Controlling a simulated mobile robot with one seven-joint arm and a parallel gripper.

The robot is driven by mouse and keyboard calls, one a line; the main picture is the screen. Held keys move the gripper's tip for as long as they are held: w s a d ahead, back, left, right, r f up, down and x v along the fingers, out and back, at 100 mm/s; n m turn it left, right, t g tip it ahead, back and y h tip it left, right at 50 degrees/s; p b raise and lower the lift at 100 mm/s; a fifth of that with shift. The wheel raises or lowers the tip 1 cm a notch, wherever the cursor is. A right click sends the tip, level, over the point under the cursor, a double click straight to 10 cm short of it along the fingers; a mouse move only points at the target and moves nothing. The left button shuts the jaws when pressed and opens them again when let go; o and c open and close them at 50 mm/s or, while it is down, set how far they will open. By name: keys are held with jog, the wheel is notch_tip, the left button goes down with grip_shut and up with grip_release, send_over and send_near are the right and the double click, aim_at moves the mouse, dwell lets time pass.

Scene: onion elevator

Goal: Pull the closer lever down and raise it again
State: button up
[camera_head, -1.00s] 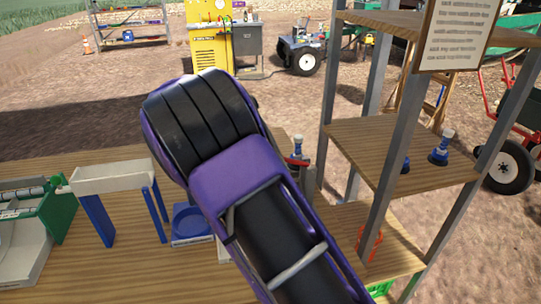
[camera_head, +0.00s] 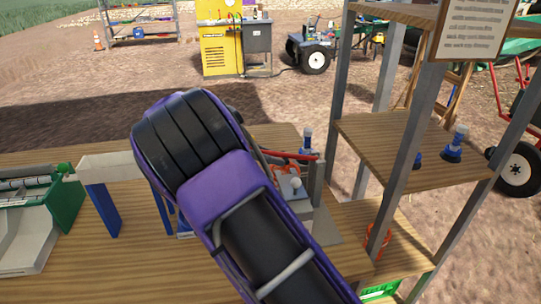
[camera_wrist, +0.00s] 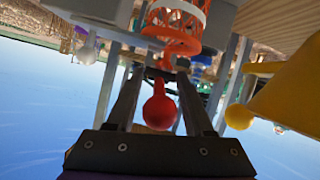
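The closer (camera_head: 325,228) stands on the wooden table, right of my arm in the head view. Its red lever arm (camera_head: 288,154) shows near its top, and my arm hides part of it. In the wrist view, a red ball knob (camera_wrist: 159,111), likely the lever's end, lies between the two fingers of my gripper (camera_wrist: 160,78). The fingers are apart, with gaps visible on both sides of the knob. I cannot tell whether they touch its stem. The head view does not show my fingertips.
An orange-red mesh part (camera_wrist: 177,22) is close to the fingertips. A yellow ball knob (camera_wrist: 239,117) is at the right in the wrist view. A wooden shelf (camera_head: 400,150) with grey posts stands right of the closer. A white-and-blue stand (camera_head: 105,167) and green machine (camera_head: 68,205) are at left.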

jog(key=shift+o, duration=0.6)
jog(key=v, duration=0.7)
jog(key=shift+a+p, duration=0.25)
jog(key=shift+p, duration=0.05)
jog(key=shift+r, duration=0.1)
